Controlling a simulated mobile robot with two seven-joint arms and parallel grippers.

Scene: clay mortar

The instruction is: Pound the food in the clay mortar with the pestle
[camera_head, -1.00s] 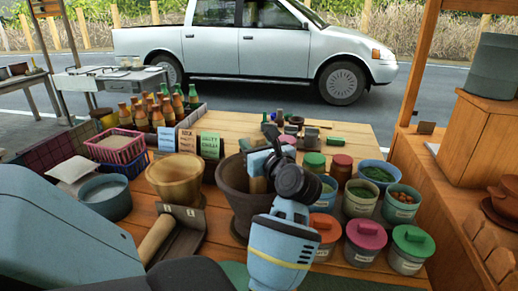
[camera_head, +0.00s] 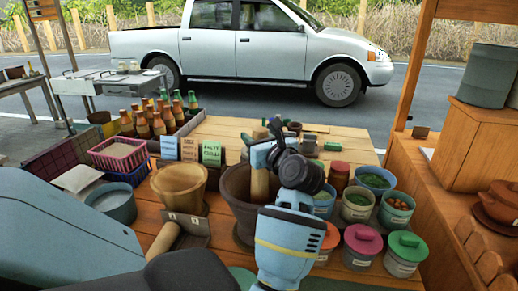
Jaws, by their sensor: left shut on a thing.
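The dark clay mortar (camera_head: 236,205) stands on the wooden counter at the middle of the view. My left gripper (camera_head: 261,156) is above the mortar's rim, shut on the wooden pestle (camera_head: 260,186). The pestle stands nearly upright, its lower part inside the mortar. My blue wrist and forearm cover the mortar's right side. The pestle's lower tip and the food inside the mortar are hidden. My right gripper is not in view.
A wooden bowl (camera_head: 179,186) stands close left of the mortar. Lidded jars, including a pink-lidded one (camera_head: 362,241), and open tubs crowd the right. Small signs (camera_head: 211,152) and bottles (camera_head: 142,126) stand behind. The counter's far middle (camera_head: 235,128) is fairly clear.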

